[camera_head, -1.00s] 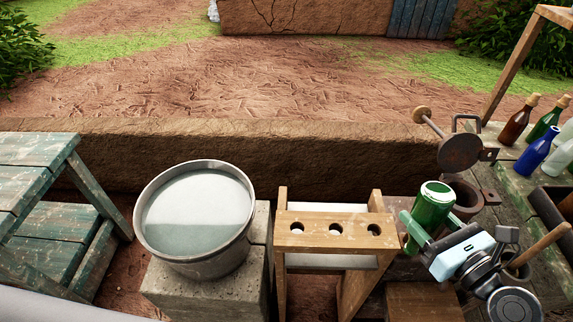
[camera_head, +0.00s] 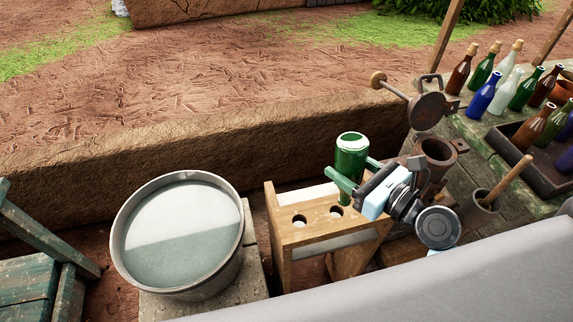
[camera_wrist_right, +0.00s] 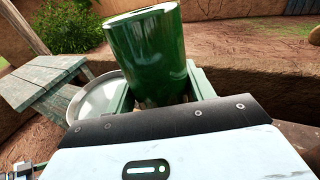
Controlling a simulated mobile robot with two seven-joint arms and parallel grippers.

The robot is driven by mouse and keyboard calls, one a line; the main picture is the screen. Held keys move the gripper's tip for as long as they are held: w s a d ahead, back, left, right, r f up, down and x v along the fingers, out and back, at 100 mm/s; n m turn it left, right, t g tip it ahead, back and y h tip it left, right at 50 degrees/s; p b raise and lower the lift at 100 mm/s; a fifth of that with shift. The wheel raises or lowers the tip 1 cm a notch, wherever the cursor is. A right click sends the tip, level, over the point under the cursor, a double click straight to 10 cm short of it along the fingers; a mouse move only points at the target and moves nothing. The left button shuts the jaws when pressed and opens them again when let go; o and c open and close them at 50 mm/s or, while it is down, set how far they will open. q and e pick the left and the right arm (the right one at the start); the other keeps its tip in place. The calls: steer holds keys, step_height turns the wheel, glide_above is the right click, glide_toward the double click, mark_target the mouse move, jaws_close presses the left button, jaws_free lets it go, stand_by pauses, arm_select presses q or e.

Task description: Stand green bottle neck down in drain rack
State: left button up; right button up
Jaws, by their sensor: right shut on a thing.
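The green bottle (camera_head: 352,155) is upside down, its base facing up, in the head view. My right gripper (camera_head: 357,174) is shut on it, with a finger on each side. The bottle also fills the upper middle of the right wrist view (camera_wrist_right: 147,50), tilted there between the two fingers. The wooden drain rack (camera_head: 290,238) has two open holes showing at the left and middle of its top.
A metal basin of water (camera_head: 126,235) stands on a block left of the rack. A hinged round metal piece (camera_head: 427,111) and a clay pot (camera_head: 436,150) are right of the bottle. Several other bottles (camera_head: 482,95) stand on the right-hand table (camera_head: 478,132). A mud wall (camera_head: 200,140) runs behind.

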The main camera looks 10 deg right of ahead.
arm_select(q)
steer(key=shift+s+f, duration=0.15)
steer(key=shift+s, duration=0.05)
arm_select(e)
steer(key=a+r+n+g+y, duration=0.2)
steer(key=a+n+g+y, duration=0.3)
steer(key=a+y, duration=0.2)
steer(key=a, duration=0.2)
steer(key=shift+s+a+r+n, duration=0.15)
steer(key=shift+a+n, duration=0.15)
steer(key=shift+n, duration=0.1)
